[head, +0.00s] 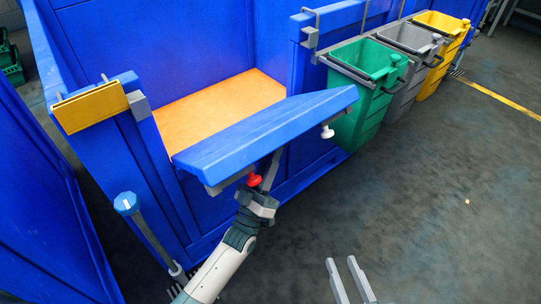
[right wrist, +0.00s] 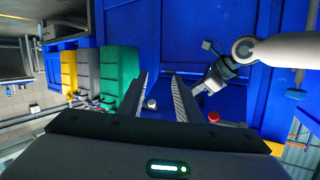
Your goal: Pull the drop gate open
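The blue drop gate (head: 265,128) is on the front of the big blue bin in the head view. It leans outward from the opening. A red knob (head: 254,180) and a white knob (head: 327,132) are under its outer edge. My left gripper (head: 270,172) is close beside the red knob, under the gate, its fingertips partly hidden; I cannot tell whether it holds anything. My right gripper (head: 343,265) is open and empty, below and apart from the gate. In the right wrist view the white knob (right wrist: 152,103) appears between its spread fingers (right wrist: 162,98).
Green (head: 365,65), grey (head: 410,40) and yellow (head: 440,22) bins stand to the right of the gate. A yellow block (head: 90,107) is on the left post, and a blue-capped tool (head: 126,203) stands below it. The floor at right is clear.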

